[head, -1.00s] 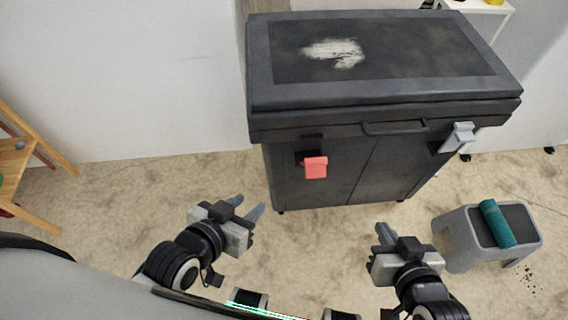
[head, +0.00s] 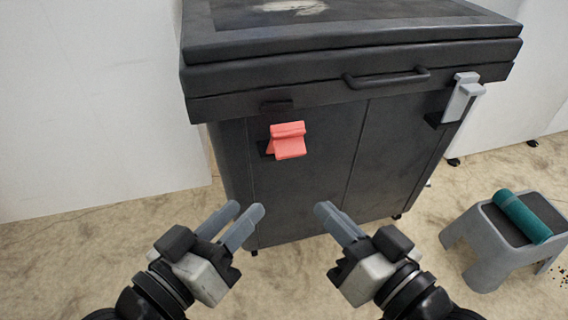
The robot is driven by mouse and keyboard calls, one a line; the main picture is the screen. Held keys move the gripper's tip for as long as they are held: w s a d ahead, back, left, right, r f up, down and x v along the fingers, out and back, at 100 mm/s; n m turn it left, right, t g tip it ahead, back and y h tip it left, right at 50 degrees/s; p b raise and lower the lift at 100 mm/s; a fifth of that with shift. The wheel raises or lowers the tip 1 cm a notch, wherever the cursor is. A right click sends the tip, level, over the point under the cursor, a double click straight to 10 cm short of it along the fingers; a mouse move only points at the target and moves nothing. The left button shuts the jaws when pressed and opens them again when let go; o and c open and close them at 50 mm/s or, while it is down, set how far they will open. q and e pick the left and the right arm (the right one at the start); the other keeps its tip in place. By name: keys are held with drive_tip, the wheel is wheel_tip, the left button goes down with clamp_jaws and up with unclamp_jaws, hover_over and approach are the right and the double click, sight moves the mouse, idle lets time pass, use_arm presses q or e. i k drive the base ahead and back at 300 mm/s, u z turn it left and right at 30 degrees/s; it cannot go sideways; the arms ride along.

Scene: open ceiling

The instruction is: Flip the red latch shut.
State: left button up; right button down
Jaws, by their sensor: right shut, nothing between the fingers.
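The red latch (head: 288,141) is on the upper left of the dark cabinet's front (head: 310,185), under the lid. Its red flap sticks out and hangs down, apart from the dark catch plate above it. A grey latch (head: 462,98) sits at the cabinet's right, under the lid. My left gripper (head: 248,211) is below and left of the red latch, its two fingers apart with a narrow gap, empty. My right gripper (head: 322,208) is below and right of the red latch, its fingers together and holding nothing. Neither gripper touches the latch.
The cabinet's lid (head: 350,38) is down, with a dark handle (head: 388,78) at its front. A grey step stool (head: 480,243) with a teal roll (head: 522,216) on it stands at the right. The floor left of the cabinet is clear.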

sight(286, 141)
drive_tip(key=z, duration=0.95)
drive_tip(key=k, duration=0.95)
drive_tip(key=u, duration=1.15)
